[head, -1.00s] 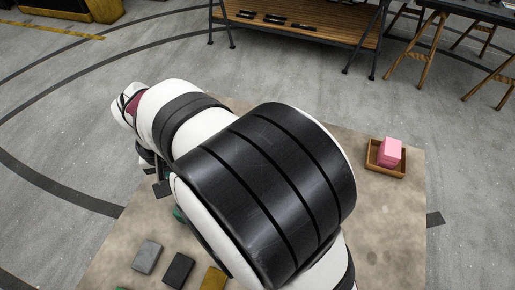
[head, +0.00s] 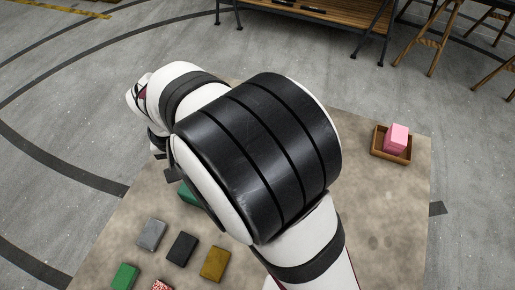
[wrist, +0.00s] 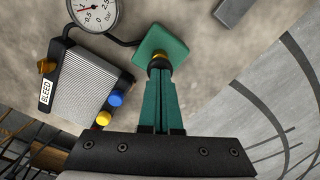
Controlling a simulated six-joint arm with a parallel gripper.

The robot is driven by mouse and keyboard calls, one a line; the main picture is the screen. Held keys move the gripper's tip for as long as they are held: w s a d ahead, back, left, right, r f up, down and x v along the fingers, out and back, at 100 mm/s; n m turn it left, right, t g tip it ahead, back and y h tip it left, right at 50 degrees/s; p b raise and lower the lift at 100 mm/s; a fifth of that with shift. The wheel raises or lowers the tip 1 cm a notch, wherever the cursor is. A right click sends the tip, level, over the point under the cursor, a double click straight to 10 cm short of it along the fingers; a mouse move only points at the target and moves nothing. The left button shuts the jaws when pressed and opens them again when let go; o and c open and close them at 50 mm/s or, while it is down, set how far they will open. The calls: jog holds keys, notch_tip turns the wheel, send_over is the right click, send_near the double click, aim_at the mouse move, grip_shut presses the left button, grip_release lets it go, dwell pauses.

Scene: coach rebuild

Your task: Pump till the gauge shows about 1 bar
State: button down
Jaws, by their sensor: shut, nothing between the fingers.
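In the wrist view my gripper (wrist: 158,72) is shut and empty, its green fingers together. Their tips are at or just above a dark and yellow round part on a green square block (wrist: 168,41); I cannot tell if they touch. A black hose runs from this block to a round white gauge (wrist: 98,18), cut by the top edge. In the head view my arm hides the gauge and gripper; a bit of green (head: 188,195) shows beside the arm.
A grey ribbed box (wrist: 88,80) labelled BLEED has a yellow-orange knob (wrist: 47,67) and blue and yellow knobs. Several coloured blocks, including a black one (head: 182,248), lie at the front. A wooden tray (head: 377,151) holds a pink block (head: 397,138).

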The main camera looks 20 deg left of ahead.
jog(key=shift+f, duration=0.4)
jog(key=shift+r, duration=1.7)
notch_tip(320, 180, up, 7)
